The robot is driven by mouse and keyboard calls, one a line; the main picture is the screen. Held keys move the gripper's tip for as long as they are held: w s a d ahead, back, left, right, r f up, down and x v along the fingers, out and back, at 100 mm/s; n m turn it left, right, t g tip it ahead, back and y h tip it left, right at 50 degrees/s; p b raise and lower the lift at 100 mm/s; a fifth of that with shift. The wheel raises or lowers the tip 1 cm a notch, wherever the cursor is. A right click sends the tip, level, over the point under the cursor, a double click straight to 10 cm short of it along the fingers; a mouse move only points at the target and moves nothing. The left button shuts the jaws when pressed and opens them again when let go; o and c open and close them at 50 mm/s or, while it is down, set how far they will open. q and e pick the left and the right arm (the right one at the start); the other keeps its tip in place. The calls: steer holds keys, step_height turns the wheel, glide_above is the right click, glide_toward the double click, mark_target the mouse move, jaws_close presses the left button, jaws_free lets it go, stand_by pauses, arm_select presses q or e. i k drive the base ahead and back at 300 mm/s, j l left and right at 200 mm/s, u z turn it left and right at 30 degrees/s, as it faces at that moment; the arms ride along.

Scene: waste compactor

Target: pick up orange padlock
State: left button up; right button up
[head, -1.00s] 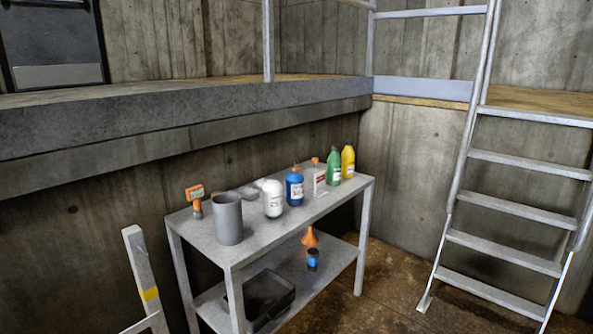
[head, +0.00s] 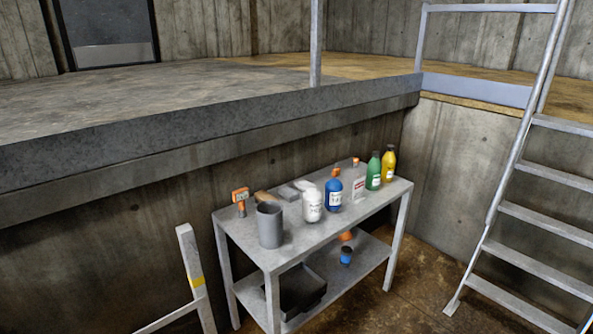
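I cannot make out a clear orange padlock. A small orange object (head: 240,195) with a pale face stands at the left end of the grey metal table's top (head: 290,250), behind a grey cylindrical container (head: 270,226). It is too small to tell whether it is a padlock. Neither of my grippers shows in the head view.
White (head: 312,206), blue (head: 333,194), clear, green (head: 373,174) and yellow (head: 388,167) bottles line the tabletop. A dark tray (head: 302,290) is on the lower shelf. A concrete ledge (head: 200,125) runs behind; a metal ladder (head: 545,225) stands right. Floor shows between table and ladder.

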mark_target(335, 172)
steer(key=i+l+u, duration=0.55)
steer(key=l, duration=0.35)
steer(key=i+l+u, duration=0.35)
steer(key=l, duration=0.4)
steer(key=i+j, duration=0.05)
